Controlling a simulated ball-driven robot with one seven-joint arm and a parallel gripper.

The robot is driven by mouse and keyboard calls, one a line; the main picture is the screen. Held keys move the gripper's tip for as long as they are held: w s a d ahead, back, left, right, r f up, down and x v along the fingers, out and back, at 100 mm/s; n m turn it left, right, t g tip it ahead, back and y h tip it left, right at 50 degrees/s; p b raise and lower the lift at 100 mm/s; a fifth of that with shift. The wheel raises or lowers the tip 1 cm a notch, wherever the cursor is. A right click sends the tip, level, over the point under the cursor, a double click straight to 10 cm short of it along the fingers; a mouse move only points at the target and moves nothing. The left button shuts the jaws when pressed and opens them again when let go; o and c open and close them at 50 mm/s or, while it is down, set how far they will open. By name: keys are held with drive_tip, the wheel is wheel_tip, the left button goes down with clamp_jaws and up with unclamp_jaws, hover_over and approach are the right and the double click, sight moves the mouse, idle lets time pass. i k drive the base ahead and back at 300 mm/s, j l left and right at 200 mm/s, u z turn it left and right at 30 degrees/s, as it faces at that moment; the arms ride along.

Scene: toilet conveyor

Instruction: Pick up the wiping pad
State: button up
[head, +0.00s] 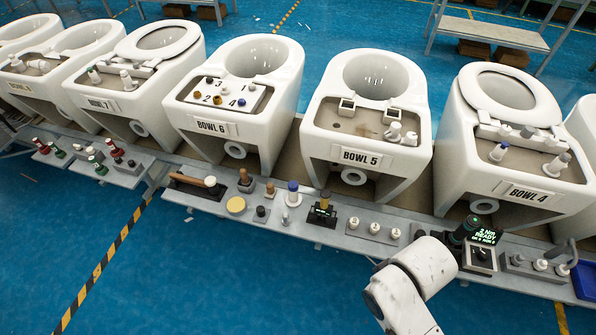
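A round, flat yellow pad (236,205), which looks like the wiping pad, lies on the grey shelf in front of the bowl labelled BOWL 6. It sits between a dark tray with a wooden-handled tool (192,181) and a small dark block with a knob (261,212). Its top is uncovered and nothing holds it. White links of my arm show at the bottom right, well to the right of the pad.
Several white toilet bowls, including BOWL 5 (361,157) and BOWL 4 (527,194), stand behind the shelf. A blue-capped bottle (293,194) and a tool with a green READY display (482,235) stand on the shelf. The blue floor in front is open.

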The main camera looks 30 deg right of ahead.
sight(262, 215)
drive_tip(key=i+z, duration=0.4)
drive_tip(key=i, duration=0.5)
